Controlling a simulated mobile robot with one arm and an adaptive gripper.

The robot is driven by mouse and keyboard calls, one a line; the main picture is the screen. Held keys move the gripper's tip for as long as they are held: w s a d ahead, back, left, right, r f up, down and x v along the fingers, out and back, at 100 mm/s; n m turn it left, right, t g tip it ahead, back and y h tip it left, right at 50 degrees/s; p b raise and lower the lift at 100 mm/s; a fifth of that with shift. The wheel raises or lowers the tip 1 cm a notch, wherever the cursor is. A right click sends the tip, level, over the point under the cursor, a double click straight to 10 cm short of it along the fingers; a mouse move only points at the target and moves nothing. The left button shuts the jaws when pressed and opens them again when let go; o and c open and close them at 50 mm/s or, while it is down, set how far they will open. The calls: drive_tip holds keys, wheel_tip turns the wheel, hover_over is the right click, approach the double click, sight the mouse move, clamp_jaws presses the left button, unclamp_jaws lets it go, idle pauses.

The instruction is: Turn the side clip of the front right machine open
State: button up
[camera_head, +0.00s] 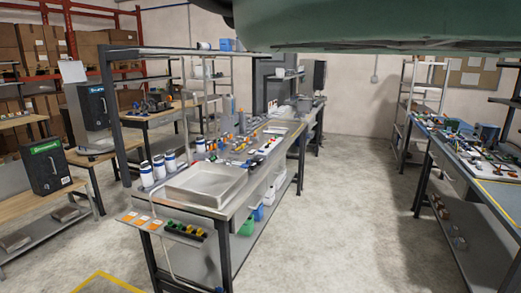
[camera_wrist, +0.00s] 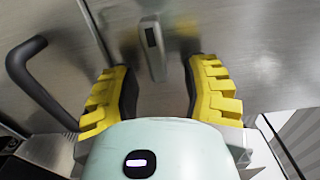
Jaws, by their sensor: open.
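In the wrist view, a small grey clip (camera_wrist: 152,50) with a dark inset near its top stands out from a brushed metal panel (camera_wrist: 230,25). It lies between the two yellow-padded fingers of my gripper (camera_wrist: 160,72). The gripper is open, with visible space on both sides of the clip. I cannot tell how deep the clip sits between the fingers. A black bar handle (camera_wrist: 45,85) is on the left of the panel. The head view does not clearly show the clip or my gripper, so I cannot tell there which machine this is.
In the head view, a workbench (camera_head: 205,210) with a metal tray (camera_head: 205,185) and small parts stands in the middle. Black boxes (camera_head: 45,165) stand on tables at the left. Another bench (camera_head: 475,165) is at the right. Grey floor (camera_head: 345,200) between the benches is clear.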

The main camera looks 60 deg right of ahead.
drive_tip(key=v, duration=1.1)
drive_tip(key=shift+d, duration=0.4)
drive_tip(key=shift+w+f, duration=0.1)
drive_tip(key=shift+w, duration=0.05)
